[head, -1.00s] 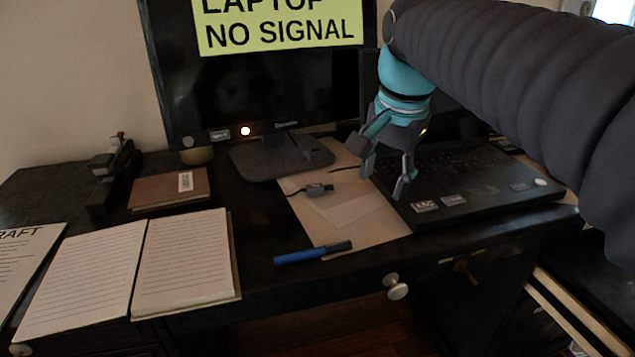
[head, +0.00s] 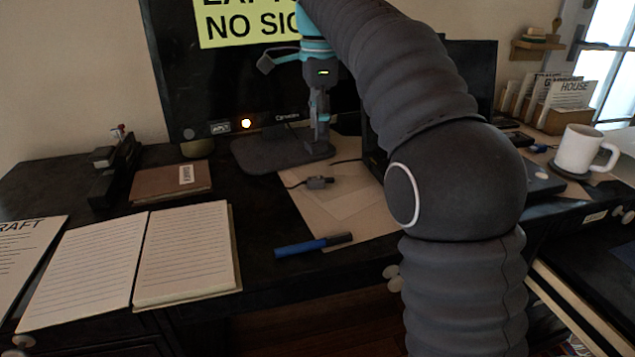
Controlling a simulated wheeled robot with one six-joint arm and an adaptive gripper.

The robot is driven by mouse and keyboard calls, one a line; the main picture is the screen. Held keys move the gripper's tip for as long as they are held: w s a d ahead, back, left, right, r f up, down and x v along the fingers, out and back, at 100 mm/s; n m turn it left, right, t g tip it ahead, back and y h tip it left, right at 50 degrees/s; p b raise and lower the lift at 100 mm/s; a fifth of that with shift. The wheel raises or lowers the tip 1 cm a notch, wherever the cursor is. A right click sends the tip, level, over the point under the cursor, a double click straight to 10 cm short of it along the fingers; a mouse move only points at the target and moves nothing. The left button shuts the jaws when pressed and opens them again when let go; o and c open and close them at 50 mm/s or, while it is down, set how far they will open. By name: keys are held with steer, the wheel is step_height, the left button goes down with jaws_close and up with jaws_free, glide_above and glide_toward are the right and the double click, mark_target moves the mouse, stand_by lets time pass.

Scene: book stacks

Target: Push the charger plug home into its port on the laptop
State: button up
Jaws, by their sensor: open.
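The charger plug (head: 320,182), a small dark piece with a thin cable, lies on the tan paper left of the laptop, apart from it. The laptop (head: 542,182) is mostly hidden behind my arm; only its right end and a sliver of its left side show. Its port cannot be seen. My gripper (head: 293,108) is open and empty, in front of the monitor and above and behind the plug. One finger points down near the monitor stand and the other sticks out to the left.
The monitor (head: 210,90) and its stand (head: 262,158) are at the back. A blue marker (head: 313,246) lies near the front edge. An open notebook (head: 185,255) and brown book (head: 165,182) are left. A white mug (head: 583,150) stands far right.

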glide_above(317, 178)
steer(key=f, duration=0.6)
steer(key=shift+w+d+f+b, duration=0.1)
steer(key=shift+d+f+b, duration=0.1)
steer(key=shift+b, duration=0.15)
steer(key=shift+a+f+b, duration=0.2)
steer(key=shift+f+b, duration=0.3)
steer(key=shift+f, duration=2.1)
steer(key=c, duration=0.9)
